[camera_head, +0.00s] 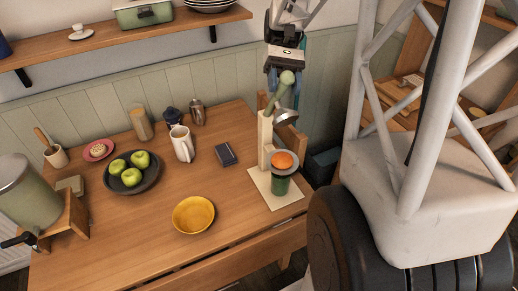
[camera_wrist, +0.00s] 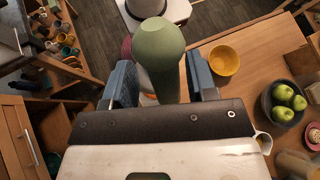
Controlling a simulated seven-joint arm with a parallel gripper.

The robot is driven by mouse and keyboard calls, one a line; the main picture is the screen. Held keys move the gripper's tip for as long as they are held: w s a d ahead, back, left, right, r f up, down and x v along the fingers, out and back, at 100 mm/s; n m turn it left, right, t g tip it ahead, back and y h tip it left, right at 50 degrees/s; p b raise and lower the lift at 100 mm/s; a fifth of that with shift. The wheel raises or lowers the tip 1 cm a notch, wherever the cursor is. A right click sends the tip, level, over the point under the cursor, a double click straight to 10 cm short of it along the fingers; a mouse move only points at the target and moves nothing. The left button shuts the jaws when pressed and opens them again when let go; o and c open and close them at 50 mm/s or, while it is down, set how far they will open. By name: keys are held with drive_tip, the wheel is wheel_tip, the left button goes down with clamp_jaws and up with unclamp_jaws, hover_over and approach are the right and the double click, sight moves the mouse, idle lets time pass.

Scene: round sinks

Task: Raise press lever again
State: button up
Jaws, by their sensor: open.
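The press stands at the right end of the table, with a pale wooden upright (camera_head: 265,140) on a flat base (camera_head: 262,190). Its lever (camera_head: 282,96) slants up from the metal press head (camera_head: 286,116) to a green rounded knob (camera_head: 287,77). An orange half (camera_head: 285,159) sits below the head, on top of a green container (camera_head: 281,184). My gripper (camera_head: 284,82) is open around the knob. In the wrist view the green knob (camera_wrist: 158,45) lies between the two blue fingers (camera_wrist: 160,82); contact with either finger is unclear.
A yellow bowl (camera_head: 193,214), a dark notebook (camera_head: 226,154), a white pitcher (camera_head: 181,143) and a dark bowl (camera_head: 151,180) with green apples stand left of the press. A shelf (camera_head: 120,38) hangs above. My wheel and frame fill the right side.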

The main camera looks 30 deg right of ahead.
sight(290, 111)
drive_tip(key=shift+s+f, duration=0.1)
drive_tip(key=shift+s, duration=0.15)
